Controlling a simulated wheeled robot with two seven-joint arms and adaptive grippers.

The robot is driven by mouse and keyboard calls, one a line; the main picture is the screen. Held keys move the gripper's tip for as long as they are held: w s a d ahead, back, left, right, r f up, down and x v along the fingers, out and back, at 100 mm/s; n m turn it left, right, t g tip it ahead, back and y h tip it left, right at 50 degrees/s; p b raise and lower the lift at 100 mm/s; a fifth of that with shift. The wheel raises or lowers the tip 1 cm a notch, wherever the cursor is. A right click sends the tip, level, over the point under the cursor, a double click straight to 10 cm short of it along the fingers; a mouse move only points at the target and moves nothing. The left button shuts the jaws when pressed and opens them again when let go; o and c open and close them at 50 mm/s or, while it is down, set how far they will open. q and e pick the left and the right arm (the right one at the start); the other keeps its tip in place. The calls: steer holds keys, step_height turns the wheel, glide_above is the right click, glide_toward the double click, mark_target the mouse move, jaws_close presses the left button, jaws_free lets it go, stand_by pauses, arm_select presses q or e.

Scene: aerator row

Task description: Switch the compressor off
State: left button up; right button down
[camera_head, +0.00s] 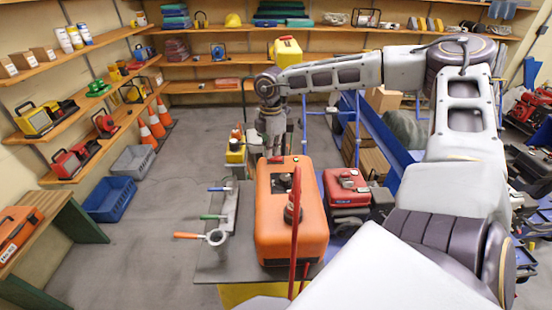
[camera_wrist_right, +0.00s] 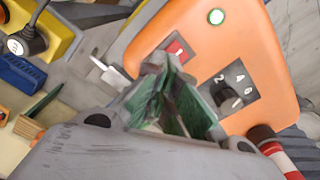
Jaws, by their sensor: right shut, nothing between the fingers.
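The compressor is an orange box (camera_head: 290,225) on a grey stand top in the middle of the head view. Its orange panel fills the upper right of the right wrist view (camera_wrist_right: 210,50). The panel carries a red switch (camera_wrist_right: 178,50) with a white mark, a bright green lamp (camera_wrist_right: 217,17) and a black dial (camera_wrist_right: 230,98) with numbers. My right gripper (camera_head: 274,152) is over the compressor's far end, close to the red switch. Its fingers (camera_wrist_right: 158,85) are shut and empty, with tips just below the switch in the picture; contact cannot be told. My left gripper is not in view.
Valve pieces with coloured handles (camera_head: 217,237) lie left of the compressor. A red machine (camera_head: 346,188) stands at its right, a yellow one (camera_head: 236,150) behind it. A red upright bar (camera_head: 295,235) rises in front.

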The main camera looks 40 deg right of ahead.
steer(key=shift+s+f+b, duration=0.1)
steer(key=shift+f+b, duration=0.45)
steer(key=shift+b, duration=0.05)
stand_by(0.8)
steer(key=shift+r, duration=0.1)
steer(key=shift+r, duration=0.55)
steer(key=shift+r+p, duration=0.9)
steer(key=shift+r, duration=1.95)
